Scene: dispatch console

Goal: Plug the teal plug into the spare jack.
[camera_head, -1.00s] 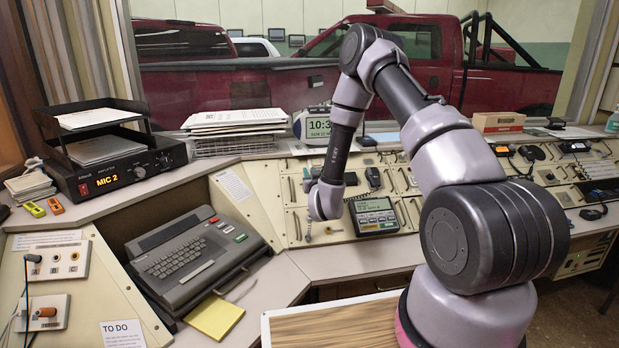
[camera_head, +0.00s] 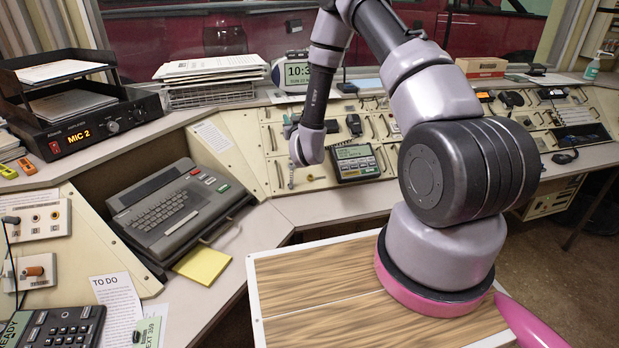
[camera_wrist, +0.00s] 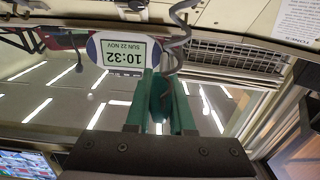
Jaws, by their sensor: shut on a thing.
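In the wrist view my gripper (camera_wrist: 159,84) is shut on the teal plug (camera_wrist: 157,97), which shows narrowly between the fingers. A grey coiled cord runs up from there. I cannot read which jack is the spare one. My gripper is well away from both plates.
A desk clock (camera_head: 298,72) stands behind my wrist, and a display unit (camera_head: 357,162) is right of it. The keyboard terminal (camera_head: 172,212), yellow pad (camera_head: 202,264), TO DO sheet (camera_head: 115,300) and desk phone (camera_head: 60,327) lie between my arm and the left side.

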